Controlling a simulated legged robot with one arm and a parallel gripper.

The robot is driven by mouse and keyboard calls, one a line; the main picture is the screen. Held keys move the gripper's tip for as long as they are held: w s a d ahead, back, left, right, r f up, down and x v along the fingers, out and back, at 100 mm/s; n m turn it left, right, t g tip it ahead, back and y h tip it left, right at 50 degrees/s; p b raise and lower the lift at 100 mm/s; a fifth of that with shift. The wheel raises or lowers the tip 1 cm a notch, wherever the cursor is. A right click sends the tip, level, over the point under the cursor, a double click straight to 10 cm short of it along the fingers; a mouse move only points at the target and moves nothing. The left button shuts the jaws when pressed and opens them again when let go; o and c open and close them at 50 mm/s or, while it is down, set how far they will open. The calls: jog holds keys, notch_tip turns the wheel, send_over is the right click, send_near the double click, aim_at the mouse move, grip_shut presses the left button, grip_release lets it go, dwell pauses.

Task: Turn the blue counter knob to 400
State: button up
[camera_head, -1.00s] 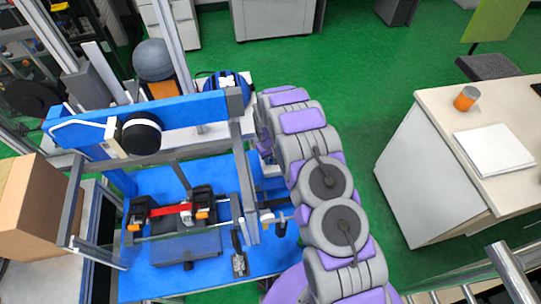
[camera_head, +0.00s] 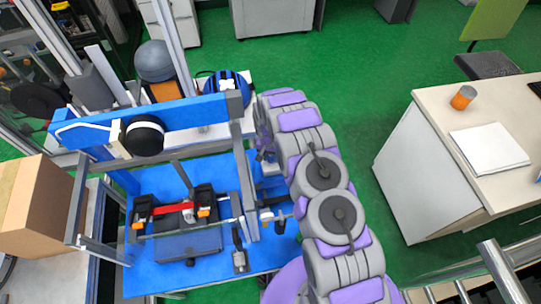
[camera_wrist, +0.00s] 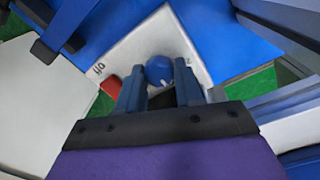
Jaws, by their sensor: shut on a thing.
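The blue counter knob (camera_wrist: 160,70) is round and sits on a white panel (camera_wrist: 140,48) in the wrist view. A pale pointer mark shows near its lower edge. My gripper (camera_wrist: 160,84) reaches the knob with one finger on each side and is shut on it. The dial numbers are too small or hidden to read, so I cannot tell the setting. In the head view my arm hides the knob and the fingertips.
A red part (camera_wrist: 110,85) sits left of the knob, near an "Off" label. The blue drop tower frame (camera_head: 170,115) stands left of my arm. A cardboard box (camera_head: 35,205) is at far left. A cream desk (camera_head: 430,120) stands right, with green floor between.

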jog(key=shift+s+f, duration=0.1)
jog(key=shift+s, duration=0.1)
dwell(0.3)
jog(key=o, duration=1)
jog(key=shift+w+a, duration=0.1)
jog(key=shift+a, duration=0.05)
jog(key=shift+o, duration=0.2)
notch_tip(320, 180, up, 17)
jog(key=a+p, duration=0.1)
jog(key=p, duration=0.1)
jog(key=shift+w+r+p, duration=0.2)
jog(key=shift+p, duration=0.15)
